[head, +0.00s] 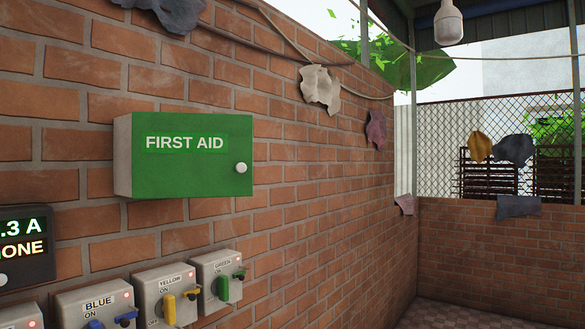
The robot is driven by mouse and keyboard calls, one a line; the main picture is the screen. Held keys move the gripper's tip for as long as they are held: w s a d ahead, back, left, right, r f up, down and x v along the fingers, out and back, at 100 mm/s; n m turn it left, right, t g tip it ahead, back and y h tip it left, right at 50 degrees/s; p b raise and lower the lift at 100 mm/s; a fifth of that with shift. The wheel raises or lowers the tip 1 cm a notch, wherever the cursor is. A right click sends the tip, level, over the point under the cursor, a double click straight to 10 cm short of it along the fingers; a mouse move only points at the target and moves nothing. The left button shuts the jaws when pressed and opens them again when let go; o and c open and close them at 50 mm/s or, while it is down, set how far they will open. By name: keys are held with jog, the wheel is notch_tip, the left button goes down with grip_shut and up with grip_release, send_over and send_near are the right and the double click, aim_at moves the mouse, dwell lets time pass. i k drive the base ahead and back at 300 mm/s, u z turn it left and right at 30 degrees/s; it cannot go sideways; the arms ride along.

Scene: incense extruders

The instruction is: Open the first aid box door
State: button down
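The first aid box (155,185) is mounted on the brick wall at the left of the head view. Its green door (190,172) reads "FIRST AID" and appears shut, flush with the box. A round white knob (241,168) sits near the door's right edge. The box's pale left side shows. The hinge is not visible. My gripper is not in the head view.
Below the box are switch boxes labelled blue (98,302), yellow (165,284) and green (219,270), with protruding coloured levers. A dark display (26,242) is at the left edge. Cloth scraps (320,88) hang on the wall. The floor (455,313) at right looks clear.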

aim_at(177, 155)
jog(key=z, duration=0.2)
jog(key=i, duration=1.45)
jog(key=u, duration=0.6)
jog(key=i, duration=0.4)
jog(key=u, duration=0.35)
jog(key=k, duration=0.7)
jog(key=u, duration=0.2)
jog(key=i, duration=0.7)
jog(key=z, duration=0.15)
